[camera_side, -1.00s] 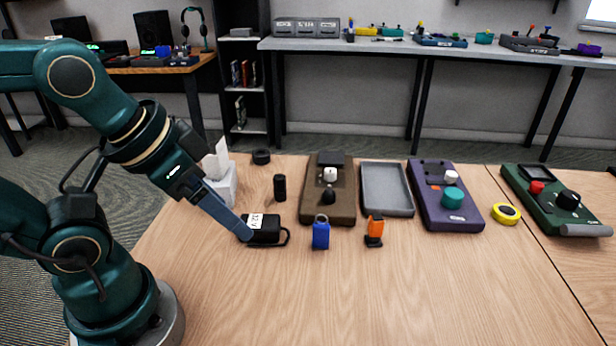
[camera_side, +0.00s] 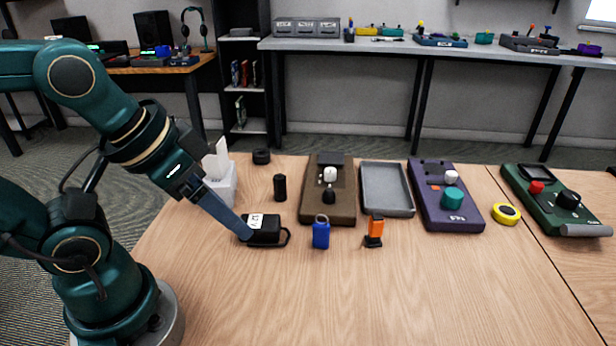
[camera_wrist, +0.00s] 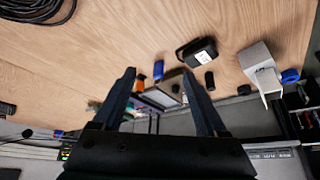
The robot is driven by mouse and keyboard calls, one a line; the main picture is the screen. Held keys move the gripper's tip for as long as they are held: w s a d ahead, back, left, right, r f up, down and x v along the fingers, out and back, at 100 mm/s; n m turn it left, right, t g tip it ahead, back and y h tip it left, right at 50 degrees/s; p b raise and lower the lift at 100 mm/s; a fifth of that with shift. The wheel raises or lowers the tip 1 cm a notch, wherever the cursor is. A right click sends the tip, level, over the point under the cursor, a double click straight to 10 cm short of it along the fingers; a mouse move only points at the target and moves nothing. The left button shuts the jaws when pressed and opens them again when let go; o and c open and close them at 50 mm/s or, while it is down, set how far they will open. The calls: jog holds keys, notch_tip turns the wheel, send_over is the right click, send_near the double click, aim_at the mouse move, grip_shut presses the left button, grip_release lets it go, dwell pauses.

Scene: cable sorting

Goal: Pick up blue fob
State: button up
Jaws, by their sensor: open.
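The blue fob (camera_side: 321,233) has a ring at its top and sits on the wooden table in front of the brown device, between the black adapter and the orange fob. In the wrist view the blue fob (camera_wrist: 158,70) appears small, ahead and between the jaws. My gripper (camera_side: 246,236) is left of the fob in the side view, overlapping the left edge of the black adapter; whether it touches cannot be told. In the wrist view my gripper (camera_wrist: 158,80) has its two fingers spread wide with nothing between them.
The black adapter (camera_side: 266,232) with a white label lies between my gripper and the fob. An orange fob (camera_side: 375,228) stands to the right. Behind are a brown device (camera_side: 343,205), a grey tray (camera_side: 388,213) and a black cylinder (camera_side: 280,188). The front of the table is clear.

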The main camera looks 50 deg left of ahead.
jog(key=w+r+n, duration=0.3)
jog(key=w+r, duration=0.1)
jog(key=n+g, duration=0.5)
send_over(321, 224)
notch_tip(321, 224, down, 12)
jog(key=shift+w+r, duration=0.1)
jog(key=shift+g, duration=0.3)
jog(key=shift+f, duration=2.75)
grip_shut()
